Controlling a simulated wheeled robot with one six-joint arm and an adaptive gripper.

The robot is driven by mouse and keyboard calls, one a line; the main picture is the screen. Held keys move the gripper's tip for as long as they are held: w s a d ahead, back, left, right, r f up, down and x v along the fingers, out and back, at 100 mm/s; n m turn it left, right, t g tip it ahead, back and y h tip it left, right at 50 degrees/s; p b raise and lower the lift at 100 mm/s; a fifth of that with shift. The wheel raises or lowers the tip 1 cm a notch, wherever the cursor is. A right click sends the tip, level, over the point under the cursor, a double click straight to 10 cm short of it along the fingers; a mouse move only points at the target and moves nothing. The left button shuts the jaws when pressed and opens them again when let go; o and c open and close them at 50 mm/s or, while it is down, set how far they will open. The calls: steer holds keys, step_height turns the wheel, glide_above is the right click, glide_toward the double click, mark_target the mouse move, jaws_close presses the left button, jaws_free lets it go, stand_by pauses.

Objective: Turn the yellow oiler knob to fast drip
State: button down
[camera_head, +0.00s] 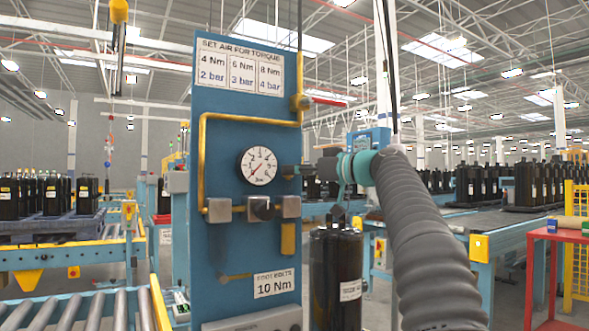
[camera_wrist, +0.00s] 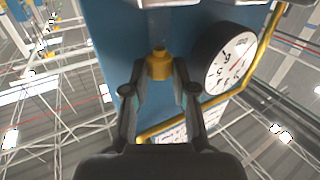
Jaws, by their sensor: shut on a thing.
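The yellow oiler knob (camera_wrist: 160,65) is in the middle of the wrist view, between the two fingertips of my gripper (camera_wrist: 160,75). The fingers are shut on it, one on each side. In the head view my gripper (camera_head: 290,171) is at the right edge of the blue panel (camera_head: 225,115), just right of the gauge, and the knob cannot be made out there. Below the gripper are a grey block (camera_head: 291,207) and a yellow part (camera_head: 288,238) hanging under it. The knob's setting cannot be read.
The pressure gauge (camera_head: 258,166) is close to the left of my gripper; it also shows in the wrist view (camera_wrist: 223,64). A yellow pipe (camera_head: 203,150) runs along the panel. A black cylinder (camera_head: 336,277) stands below my arm. A red table (camera_head: 560,240) is at the right.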

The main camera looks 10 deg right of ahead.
steer(key=c, duration=1.2)
jaws_free()
steer(key=v, duration=1.2)
